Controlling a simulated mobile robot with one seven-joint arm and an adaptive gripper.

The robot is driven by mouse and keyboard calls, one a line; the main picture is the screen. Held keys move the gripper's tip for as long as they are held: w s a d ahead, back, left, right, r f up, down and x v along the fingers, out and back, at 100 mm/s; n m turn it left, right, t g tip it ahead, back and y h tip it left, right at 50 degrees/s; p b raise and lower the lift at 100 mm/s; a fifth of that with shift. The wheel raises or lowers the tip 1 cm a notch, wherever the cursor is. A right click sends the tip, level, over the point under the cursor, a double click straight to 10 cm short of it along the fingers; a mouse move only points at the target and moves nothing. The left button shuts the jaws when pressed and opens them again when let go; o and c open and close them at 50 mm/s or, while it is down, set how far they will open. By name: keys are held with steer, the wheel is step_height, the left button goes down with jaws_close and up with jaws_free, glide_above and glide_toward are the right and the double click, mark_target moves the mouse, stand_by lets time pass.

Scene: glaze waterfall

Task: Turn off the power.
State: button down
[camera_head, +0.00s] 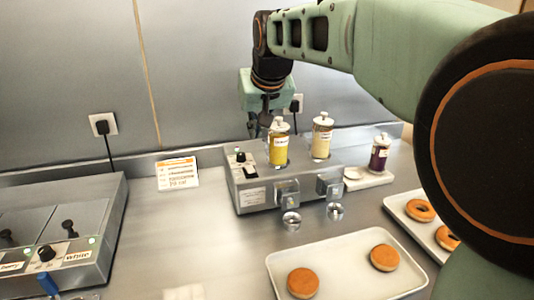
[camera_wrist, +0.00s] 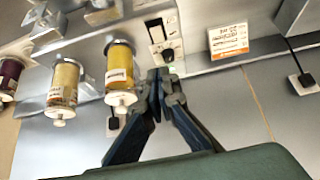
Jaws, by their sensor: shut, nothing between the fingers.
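The metal glaze machine (camera_head: 285,178) stands on the counter with two yellow-filled jars on top. A small black-and-white control panel (camera_head: 244,164) with a dark knob or switch is at its left end. In the wrist view, this panel (camera_wrist: 160,38) shows a black slot and a knob, with a small green light near the fingertips. My gripper (camera_head: 264,130) is behind the machine's left part, partly hidden by the yellow jar. In the wrist view, my gripper (camera_wrist: 160,78) is shut and empty, its tips close to the panel's edge. Contact cannot be told.
A second metal unit (camera_head: 62,230) with black levers, a knob and green lights stands at left. Wall outlets (camera_head: 102,124) have black plugs. An orange-and-white card (camera_head: 177,173) stands at the back. A donut tray (camera_head: 345,268) and a purple jar (camera_head: 380,153) are at right. The counter's middle is clear.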

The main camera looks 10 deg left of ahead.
steer(key=shift+a, duration=0.2)
glide_above(249, 169)
steer(key=s, duration=0.1)
steer(key=f, duration=0.8)
steer(key=shift+s+d+f, duration=0.1)
steer(key=shift+d+f, duration=0.15)
steer(key=shift+d, duration=0.1)
steer(key=shift+s+d+f, duration=0.1)
steer(key=shift+s+f, duration=0.1)
steer(key=shift+f, duration=0.95)
steer(key=shift+s+d+f, duration=0.1)
steer(key=shift+f, duration=0.55)
